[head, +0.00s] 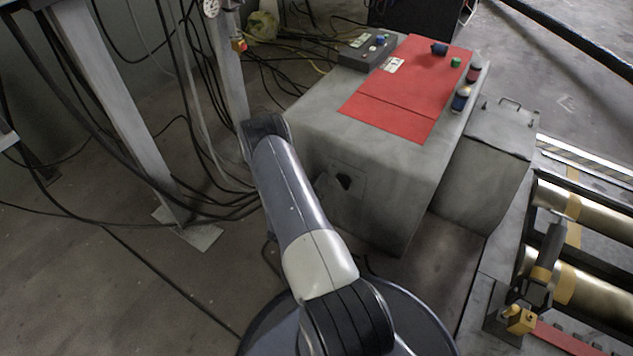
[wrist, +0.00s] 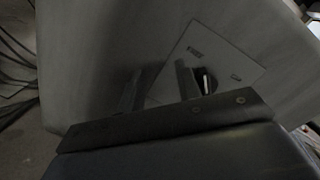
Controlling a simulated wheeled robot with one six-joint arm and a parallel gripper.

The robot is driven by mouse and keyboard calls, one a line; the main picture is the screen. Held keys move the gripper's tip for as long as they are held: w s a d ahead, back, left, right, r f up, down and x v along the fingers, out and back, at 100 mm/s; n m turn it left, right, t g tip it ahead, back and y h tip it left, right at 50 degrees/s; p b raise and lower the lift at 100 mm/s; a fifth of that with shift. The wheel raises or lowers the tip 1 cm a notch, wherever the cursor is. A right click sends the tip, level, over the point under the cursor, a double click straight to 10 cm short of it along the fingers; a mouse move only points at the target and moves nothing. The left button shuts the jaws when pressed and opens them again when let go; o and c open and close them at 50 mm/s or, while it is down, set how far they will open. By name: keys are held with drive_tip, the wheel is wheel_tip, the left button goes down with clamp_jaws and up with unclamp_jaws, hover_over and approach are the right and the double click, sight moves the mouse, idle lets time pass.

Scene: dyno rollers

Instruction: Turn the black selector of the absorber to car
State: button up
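The absorber is a grey cabinet (head: 300,150) with a red panel on top. On its front a small square plate carries a black selector (head: 343,181). The selector (wrist: 207,82) shows there as a dark round shape with a light mark, partly hidden by my right finger. My gripper (wrist: 158,86) has its two fingers apart with nothing seen between them. The selector lies just right of the right finger, not between the fingers. I cannot tell whether they touch. In the head view my arm mostly hides the gripper.
A grey box with a handle (head: 492,150) stands right of the cabinet. Rollers (head: 585,215) lie beyond it. A metal post (head: 125,110) and many black cables are on the left. A dark control box (head: 368,50) sits at the back. Bare floor shows at the lower left.

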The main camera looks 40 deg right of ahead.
drive_tip(key=shift+c, duration=0.5)
clamp_jaws()
drive_tip(key=shift+o, duration=0.5)
unclamp_jaws()
drive_tip(key=a+t+p, duration=0.1)
drive_tip(key=a+p, duration=0.2)
drive_tip(key=a, duration=1.1)
drive_tip(key=shift+w+n+y, duration=0.3)
drive_tip(key=shift+w+n, duration=0.1)
drive_tip(key=shift+w, duration=0.05)
drive_tip(key=shift+o, duration=0.4)
